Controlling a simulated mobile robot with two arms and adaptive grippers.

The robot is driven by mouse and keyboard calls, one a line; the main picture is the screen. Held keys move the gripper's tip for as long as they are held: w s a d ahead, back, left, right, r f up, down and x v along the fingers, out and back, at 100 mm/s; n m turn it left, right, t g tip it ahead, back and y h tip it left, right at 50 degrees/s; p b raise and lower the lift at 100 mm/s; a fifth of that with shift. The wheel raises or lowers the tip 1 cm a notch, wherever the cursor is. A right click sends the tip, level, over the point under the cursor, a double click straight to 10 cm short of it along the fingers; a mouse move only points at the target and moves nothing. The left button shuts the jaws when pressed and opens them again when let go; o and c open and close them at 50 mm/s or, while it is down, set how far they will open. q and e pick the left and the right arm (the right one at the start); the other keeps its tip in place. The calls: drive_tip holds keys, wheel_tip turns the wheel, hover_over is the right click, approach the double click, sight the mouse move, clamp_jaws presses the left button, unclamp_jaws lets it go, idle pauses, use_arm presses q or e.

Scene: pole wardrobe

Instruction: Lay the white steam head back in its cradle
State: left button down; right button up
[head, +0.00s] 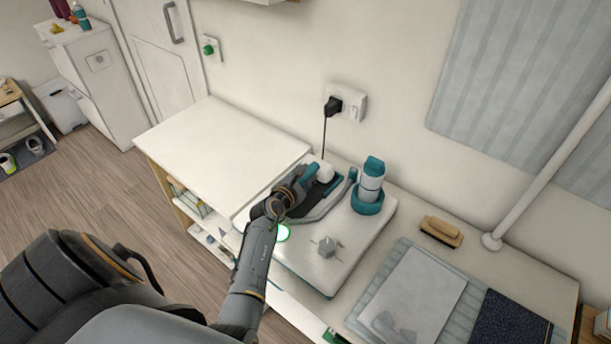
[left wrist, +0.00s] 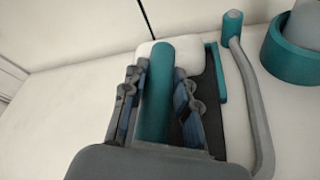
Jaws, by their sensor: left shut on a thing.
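The white steam head (head: 325,173) has a teal handle (head: 311,170). My left gripper (head: 302,182) is shut on that handle, which lies between the two fingers in the left wrist view (left wrist: 155,95). The white head also shows there just beyond the fingertips (left wrist: 188,55). The dark cradle (head: 324,193) with a teal side strip lies under and to the right of the head; it also shows in the left wrist view (left wrist: 212,110). I cannot tell whether the head touches the cradle. The fingers hide part of both. My right gripper is not in view.
A grey hose (head: 340,203) runs beside the cradle. A white and teal tank (head: 371,180) stands in a teal ring at the right. A grey knob (head: 327,246) sits in front. A brush (head: 441,230) lies further right. The white top at left (head: 220,150) is clear.

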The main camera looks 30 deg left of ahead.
use_arm(q)
drive_tip(key=shift+r, duration=0.1)
drive_tip(key=c, duration=1)
unclamp_jaws()
drive_tip(key=v, duration=1.2)
drive_tip(key=shift+d, duration=0.1)
